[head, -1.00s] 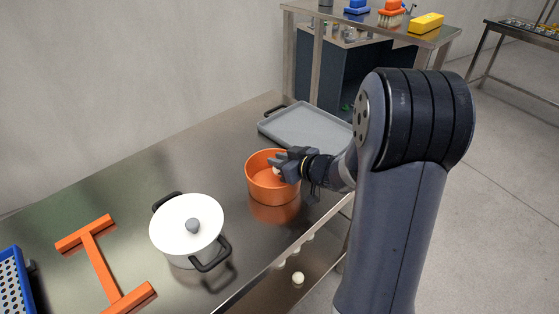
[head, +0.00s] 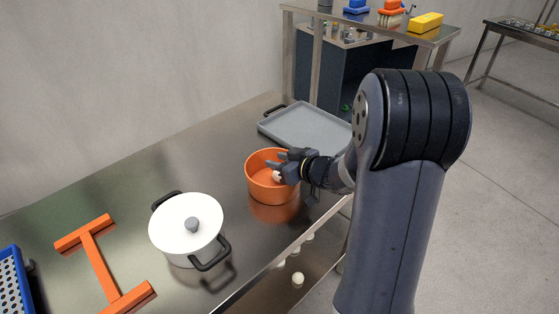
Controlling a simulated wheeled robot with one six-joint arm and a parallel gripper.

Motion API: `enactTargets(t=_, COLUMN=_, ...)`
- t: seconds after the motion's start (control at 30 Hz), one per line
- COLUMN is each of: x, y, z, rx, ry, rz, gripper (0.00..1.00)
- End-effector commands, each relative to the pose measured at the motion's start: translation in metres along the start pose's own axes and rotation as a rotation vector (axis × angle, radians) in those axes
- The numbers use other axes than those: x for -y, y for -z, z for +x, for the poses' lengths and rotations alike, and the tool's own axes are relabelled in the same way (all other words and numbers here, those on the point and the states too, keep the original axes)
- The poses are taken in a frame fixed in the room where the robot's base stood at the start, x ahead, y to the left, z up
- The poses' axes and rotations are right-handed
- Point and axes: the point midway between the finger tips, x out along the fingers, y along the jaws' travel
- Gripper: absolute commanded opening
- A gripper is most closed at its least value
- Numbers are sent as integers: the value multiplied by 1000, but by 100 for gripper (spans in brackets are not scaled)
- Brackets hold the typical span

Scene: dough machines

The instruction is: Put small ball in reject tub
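The orange round tub (head: 262,188) stands on the steel table near its right edge. My gripper (head: 283,166) is over the tub's right side, with its fingers spread apart. The small pale ball (head: 277,176) shows inside the tub's outline, just below and left of the fingers. It looks apart from the upper finger. Whether it rests on the tub floor or is still dropping cannot be told. The lower finger partly hides it.
A white lidded pot (head: 185,219) with black handles stands left of the tub. A grey tray (head: 308,127) lies behind it. An orange H-shaped frame (head: 99,262) and a blue perforated crate (head: 12,280) are at the left. A pale ball (head: 298,279) shows on the lower shelf.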

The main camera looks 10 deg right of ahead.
Motion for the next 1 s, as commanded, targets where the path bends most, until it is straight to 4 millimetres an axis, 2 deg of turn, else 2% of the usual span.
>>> enactTargets(t=0.03, x=3, y=-11, z=1, rx=20, ry=4, rz=12, gripper=32)
enactTargets(t=0.07, x=3, y=-10, z=1, rx=20, ry=4, rz=12, gripper=32)
enactTargets(t=0.23, x=2, y=4, z=-5, rx=18, ry=2, rz=10, gripper=32)
enactTargets(t=0.37, x=0, y=4, z=-30, rx=14, ry=-3, rz=11, gripper=32)
enactTargets(t=0.5, x=0, y=7, z=-65, rx=10, ry=-4, rz=8, gripper=32)
enactTargets(t=0.7, x=0, y=8, z=-102, rx=8, ry=-2, rz=8, gripper=32)
enactTargets(t=0.83, x=0, y=8, z=-116, rx=7, ry=0, rz=5, gripper=32)
enactTargets(t=1.0, x=1, y=7, z=-124, rx=8, ry=1, rz=5, gripper=32)
